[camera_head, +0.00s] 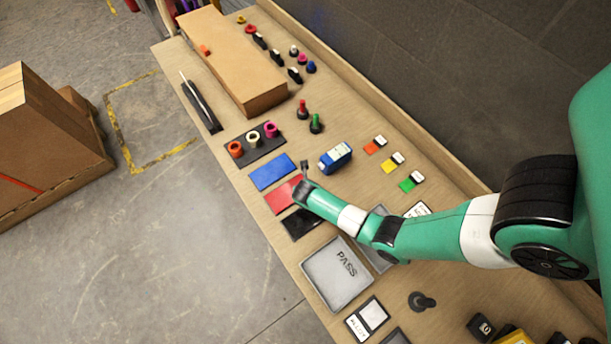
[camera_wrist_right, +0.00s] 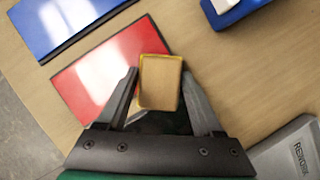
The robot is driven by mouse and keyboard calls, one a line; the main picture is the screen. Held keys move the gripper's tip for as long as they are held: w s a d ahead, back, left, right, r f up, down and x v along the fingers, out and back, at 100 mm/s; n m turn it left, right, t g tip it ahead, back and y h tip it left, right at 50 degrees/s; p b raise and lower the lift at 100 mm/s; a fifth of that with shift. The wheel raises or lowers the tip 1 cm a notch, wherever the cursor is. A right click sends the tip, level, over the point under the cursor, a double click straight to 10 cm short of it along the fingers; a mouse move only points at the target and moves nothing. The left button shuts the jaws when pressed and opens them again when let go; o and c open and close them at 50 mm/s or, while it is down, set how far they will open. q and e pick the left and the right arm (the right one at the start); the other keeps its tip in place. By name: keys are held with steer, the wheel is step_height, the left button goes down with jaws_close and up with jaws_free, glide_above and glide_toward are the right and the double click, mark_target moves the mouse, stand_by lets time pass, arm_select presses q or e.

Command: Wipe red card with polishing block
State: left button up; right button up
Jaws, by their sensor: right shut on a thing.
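The red card (camera_head: 280,198) lies flat on the bench between a blue card and a black card; it also shows in the right wrist view (camera_wrist_right: 90,78). My right gripper (camera_head: 304,168) is over the card's right end, its arm reaching in from the right. In the right wrist view my right gripper (camera_wrist_right: 160,76) is shut on the tan, yellow-edged polishing block (camera_wrist_right: 161,88). The block overlaps the card's right edge in that view; I cannot tell whether it touches the card. The block is not clear in the head view. My left gripper is not in view.
The blue card (camera_head: 271,172) and black card (camera_head: 301,224) flank the red card. A blue box (camera_head: 335,157) stands to the right. The PASS tray (camera_head: 325,292) is nearer, with a grey REWORK tray (camera_wrist_right: 290,150) close by. A long cardboard box (camera_head: 220,60) lies farther back.

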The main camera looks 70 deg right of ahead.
steer(key=r, duration=0.2)
steer(key=shift+w+d+r+p, duration=0.1)
steer(key=shift+w+r+p, duration=0.1)
steer(key=shift+r+p, duration=0.15)
steer(key=shift+w+d+r+p, duration=0.1)
steer(key=shift+w+r+p, duration=0.05)
steer(key=shift+r+p, duration=0.2)
arm_select(q)
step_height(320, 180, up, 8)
steer(key=p, duration=0.5)
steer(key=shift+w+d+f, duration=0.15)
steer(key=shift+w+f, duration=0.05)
arm_select(e)
step_height(320, 180, up, 5)
steer(key=shift+f, duration=0.2)
